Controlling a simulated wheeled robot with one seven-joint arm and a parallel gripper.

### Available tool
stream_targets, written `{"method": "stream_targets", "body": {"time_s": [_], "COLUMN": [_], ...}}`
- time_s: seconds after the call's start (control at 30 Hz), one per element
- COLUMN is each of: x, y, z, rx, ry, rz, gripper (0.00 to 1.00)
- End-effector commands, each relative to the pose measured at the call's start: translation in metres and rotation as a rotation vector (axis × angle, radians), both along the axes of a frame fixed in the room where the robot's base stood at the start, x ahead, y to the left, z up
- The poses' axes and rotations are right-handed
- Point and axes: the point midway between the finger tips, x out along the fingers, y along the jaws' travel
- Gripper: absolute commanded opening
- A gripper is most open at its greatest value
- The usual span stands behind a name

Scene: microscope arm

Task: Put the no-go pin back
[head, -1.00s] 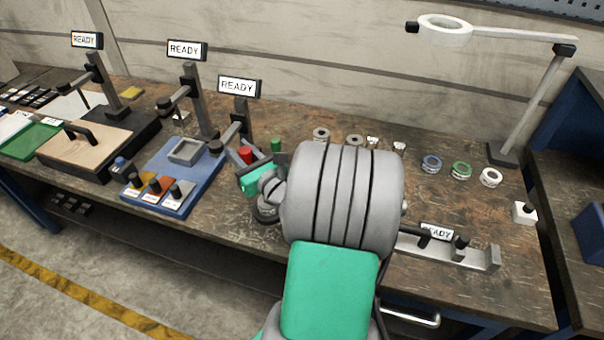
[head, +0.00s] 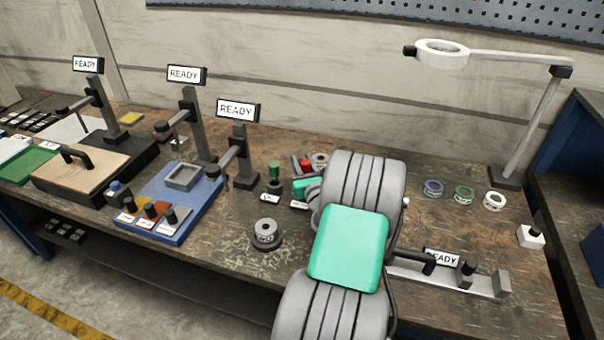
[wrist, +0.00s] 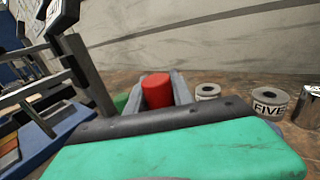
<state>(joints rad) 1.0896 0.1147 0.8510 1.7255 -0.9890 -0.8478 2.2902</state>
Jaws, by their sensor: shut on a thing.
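The red no-go pin (head: 306,166) is between the fingers of my gripper (head: 302,168), which is shut on it. In the wrist view, the red pin (wrist: 157,91) stands upright between the grey fingers. Its lower end is hidden, so I cannot tell whether it touches a holder. The green pin (head: 274,172) stands upright in a small dark holder just to the left, with a white label in front. A second white label (head: 299,205) lies just below my gripper; its text is unclear.
A round metal part (head: 265,236) sits near the bench front. A blue fixture (head: 165,212) and posts with READY signs stand left. Ring rolls (head: 463,194) lie right, behind a grey gauge (head: 480,280). A labelled roll (wrist: 268,103) stands right of the pin in the wrist view.

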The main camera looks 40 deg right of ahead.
Motion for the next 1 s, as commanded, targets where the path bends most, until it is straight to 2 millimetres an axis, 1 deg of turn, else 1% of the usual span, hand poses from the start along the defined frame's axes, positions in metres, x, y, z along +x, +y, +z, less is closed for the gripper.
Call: {"method": "stream_targets", "body": {"time_s": [0.17,0.2,0.3,0.37,0.57,0.7,0.73,0.97,1.0], "x": [0.013,0.012,0.011,0.011,0.011,0.011,0.011,0.011,0.011], "y": [-0.009,-0.009,-0.009,-0.009,-0.009,-0.009,-0.009,-0.009,-0.009], "z": [-0.019,-0.029,-0.043,-0.046,-0.045,-0.05,-0.049,-0.049,-0.049], "rx": [0.0,0.004,0.001,-0.001,-0.002,-0.001,0.0,0.0,0.0], "ry": [-0.001,0.0,-0.002,-0.002,-0.002,-0.002,-0.001,-0.001,-0.001], "rz": [0.001,0.0,0.0,-0.001,0.0,0.0,0.0,0.0,0.0], "gripper": [0.0,0.0,0.0,0.0,0.0,0.0,0.3,0.49,0.5]}}
